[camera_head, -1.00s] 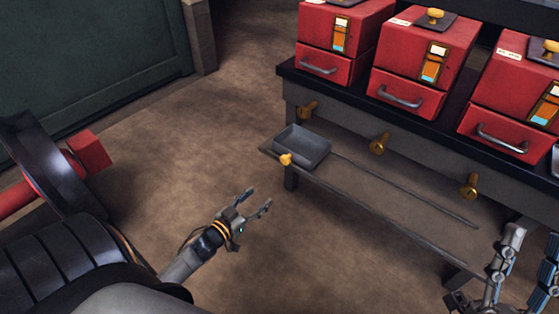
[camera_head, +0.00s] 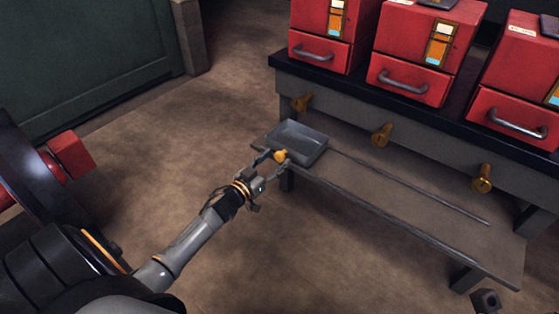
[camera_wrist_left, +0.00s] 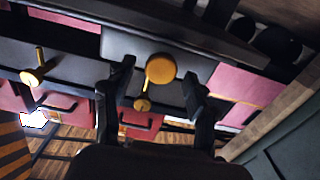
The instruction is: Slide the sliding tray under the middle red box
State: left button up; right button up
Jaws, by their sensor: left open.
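The sliding tray (camera_head: 297,141) is a shallow grey tray at the left end of the low shelf, under the left red box. Its brass knob (camera_head: 281,156) faces my left gripper (camera_head: 270,160). That gripper is open, with its fingers at either side of the knob. In the left wrist view the knob (camera_wrist_left: 160,68) shows between and slightly beyond the fingertips of the left gripper (camera_wrist_left: 158,92); contact cannot be told. The middle red box (camera_head: 425,50) stands on the upper bench, to the right of the tray. My right gripper is not clearly seen.
A thin slot (camera_head: 410,188) runs along the shelf (camera_head: 400,215) rightward from the tray; the shelf top there is clear. Brass valves (camera_head: 382,135) stick out above it. Other red boxes (camera_head: 520,75) flank the middle one. A small dark part (camera_head: 487,301) shows at the bottom right.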

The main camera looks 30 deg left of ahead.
pick_arm(q)
jog(key=shift+w+b, duration=0.3)
jog(key=shift+w, duration=1.05)
jog(key=shift+c, duration=0.4)
grip_shut()
